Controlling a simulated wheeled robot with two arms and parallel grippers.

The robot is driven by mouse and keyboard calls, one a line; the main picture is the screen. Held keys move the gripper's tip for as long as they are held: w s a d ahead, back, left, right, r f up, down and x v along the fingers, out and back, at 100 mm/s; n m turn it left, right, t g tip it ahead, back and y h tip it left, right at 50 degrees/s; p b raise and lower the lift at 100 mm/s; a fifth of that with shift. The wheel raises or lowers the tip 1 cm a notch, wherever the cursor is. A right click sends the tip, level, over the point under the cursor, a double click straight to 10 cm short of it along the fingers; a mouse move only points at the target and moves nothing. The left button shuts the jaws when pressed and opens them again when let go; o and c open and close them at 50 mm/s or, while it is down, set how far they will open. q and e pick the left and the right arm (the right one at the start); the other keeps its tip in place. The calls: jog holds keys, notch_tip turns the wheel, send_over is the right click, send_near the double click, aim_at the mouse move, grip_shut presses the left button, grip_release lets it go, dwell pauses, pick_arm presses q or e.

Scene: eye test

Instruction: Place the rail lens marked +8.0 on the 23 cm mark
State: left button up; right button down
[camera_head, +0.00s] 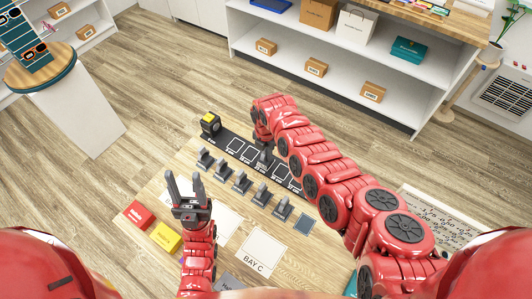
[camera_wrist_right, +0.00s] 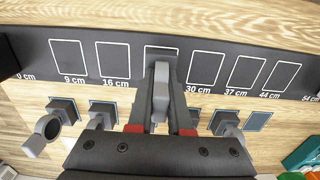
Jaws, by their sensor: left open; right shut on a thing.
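The black rail (camera_head: 229,137) lies on the wooden table with white slot outlines; in the wrist view (camera_wrist_right: 120,88) I read 0, 9, 16, 30, 37, 44 and 54 cm. My right gripper (camera_wrist_right: 161,84) is shut on a grey rail lens (camera_wrist_right: 160,104). The lens is at the outlined slot between 16 and 30 cm, whose label is hidden. I cannot tell whether its base touches the rail. No +8.0 marking is readable. In the head view the held lens (camera_head: 264,160) is partly hidden by my right arm. My left gripper (camera_head: 185,180) is open and empty, left of the lens row.
Several grey lenses (camera_head: 241,184) stand in a row in front of the rail, with an empty blue pad (camera_head: 304,224) at its right end. A yellow-topped black box (camera_head: 210,124) stands at the rail's left end. Red (camera_head: 138,215) and yellow (camera_head: 166,237) boxes sit front left.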

jog(key=shift+f, duration=0.1)
jog(key=c, duration=0.8)
grip_release()
jog(key=shift+c, duration=0.2)
